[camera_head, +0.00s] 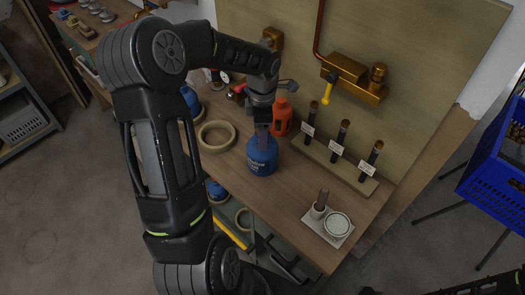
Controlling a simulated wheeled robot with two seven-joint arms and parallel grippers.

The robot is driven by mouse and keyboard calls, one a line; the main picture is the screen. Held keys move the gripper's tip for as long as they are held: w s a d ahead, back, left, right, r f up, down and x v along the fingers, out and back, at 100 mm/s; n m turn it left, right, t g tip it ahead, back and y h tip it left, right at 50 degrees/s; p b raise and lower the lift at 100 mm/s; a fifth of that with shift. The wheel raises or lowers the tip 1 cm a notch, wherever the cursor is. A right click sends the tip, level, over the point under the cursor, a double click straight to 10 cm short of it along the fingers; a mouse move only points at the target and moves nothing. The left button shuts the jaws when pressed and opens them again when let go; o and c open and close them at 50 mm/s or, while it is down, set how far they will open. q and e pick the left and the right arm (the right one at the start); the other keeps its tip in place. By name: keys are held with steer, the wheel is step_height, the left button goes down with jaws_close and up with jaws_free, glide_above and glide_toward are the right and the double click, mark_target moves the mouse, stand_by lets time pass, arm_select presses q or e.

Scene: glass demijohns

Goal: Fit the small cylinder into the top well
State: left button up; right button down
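A blue cylinder (262,158) with a dark label stands on the wooden bench top, near its middle. My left gripper (263,133) points down at the top of this cylinder and hides its neck. I cannot tell whether the fingers are closed on it. A tan ring (203,143), which may be the top well, lies on the bench to the left of the cylinder, partly behind my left arm. Another blue cylinder (216,192) and a second ring (243,219) are on a lower level under the bench. My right gripper is out of view; only part of my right arm shows at the bottom right.
An orange-red bottle (282,117) stands close behind the cylinder. To the right are a rack (322,166) with several dark upright tubes and a pale tray (338,240) with a cup and a round dish. Another blue container (190,98) is at the back left.

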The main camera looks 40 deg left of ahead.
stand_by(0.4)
arm_select(q)
jaws_close()
stand_by(0.5)
steer(key=shift+r, duration=0.1)
